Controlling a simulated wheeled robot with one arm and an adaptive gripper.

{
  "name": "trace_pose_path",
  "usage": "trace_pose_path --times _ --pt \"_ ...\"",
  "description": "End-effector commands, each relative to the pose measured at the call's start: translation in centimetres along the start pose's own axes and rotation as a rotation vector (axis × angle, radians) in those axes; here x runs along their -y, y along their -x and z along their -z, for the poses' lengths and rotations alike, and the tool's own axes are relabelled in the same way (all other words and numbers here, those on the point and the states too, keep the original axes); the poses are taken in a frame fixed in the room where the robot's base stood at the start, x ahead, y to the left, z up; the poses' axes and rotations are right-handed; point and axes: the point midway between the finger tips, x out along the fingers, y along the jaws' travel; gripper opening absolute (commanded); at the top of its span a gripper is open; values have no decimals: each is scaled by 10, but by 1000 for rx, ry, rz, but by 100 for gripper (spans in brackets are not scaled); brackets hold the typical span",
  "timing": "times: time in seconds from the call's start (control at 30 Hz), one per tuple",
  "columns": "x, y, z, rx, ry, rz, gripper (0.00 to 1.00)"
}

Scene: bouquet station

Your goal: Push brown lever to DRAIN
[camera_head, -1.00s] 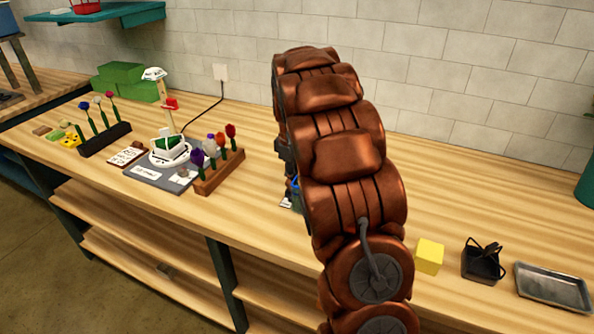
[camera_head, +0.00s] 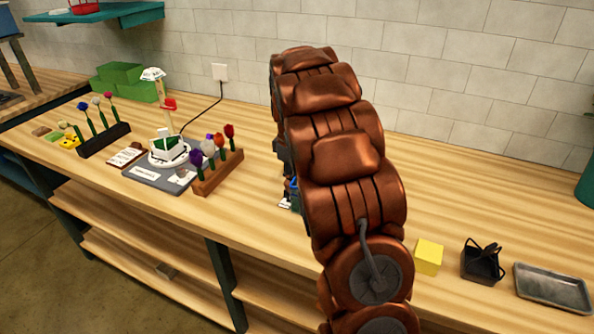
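I cannot make out a brown lever or a DRAIN mark in the head view. My copper-coloured arm rises through the middle of the view and hides part of the bench behind it. My gripper is hidden behind the arm, so its fingers and what they touch do not show. A small blue object (camera_head: 293,188) with a white patch peeks out at the arm's left edge, low on the bench; most of it is covered and I cannot tell what it is.
Left of my arm on the wooden bench (camera_head: 462,200) are a brown flower rack (camera_head: 218,178), a grey mat (camera_head: 147,177) with a white stand, and a dark flower rack (camera_head: 104,140). Right are a yellow block (camera_head: 428,258), a black basket (camera_head: 481,263) and a metal tray (camera_head: 552,289).

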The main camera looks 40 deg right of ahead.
Motion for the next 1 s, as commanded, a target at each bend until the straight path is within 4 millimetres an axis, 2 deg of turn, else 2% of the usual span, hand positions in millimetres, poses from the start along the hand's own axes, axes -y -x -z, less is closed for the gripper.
trace_pose_path --times 0.03,0.67,1.0 --pt "10 -7 -2 15 2 33 0" --pt "-6 6 -3 4 0 26 0" --pt "-11 25 -4 -1 -3 12 0"
